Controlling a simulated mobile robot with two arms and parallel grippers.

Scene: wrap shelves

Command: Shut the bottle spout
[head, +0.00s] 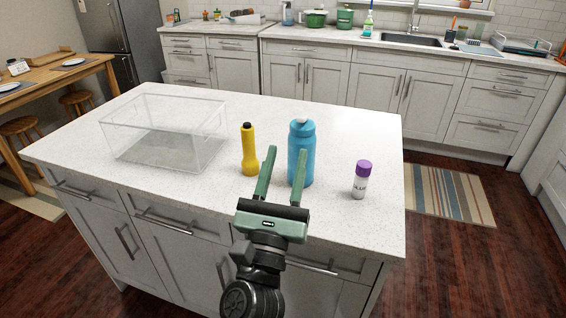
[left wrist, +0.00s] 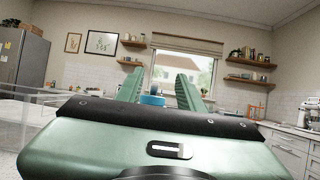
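A blue bottle (head: 307,142) stands upright on the white island counter, with a pale spout piece (head: 302,122) on its top. Whether the spout is up or folded down is too small to tell. My left gripper (head: 286,150) is open and empty; its green fingers point toward the bottle, and the right finger overlaps the bottle's lower body in the head view. In the left wrist view, the bottle's blue top (left wrist: 152,100) shows between the open fingers (left wrist: 158,75), beyond the gripper body, which hides the rest. My right gripper is not in view.
A white shaker with a purple lid (head: 363,168) stands to the right. A clear open bin (head: 118,142) is at the island's left. The counter (head: 350,118) behind the bottle is clear.

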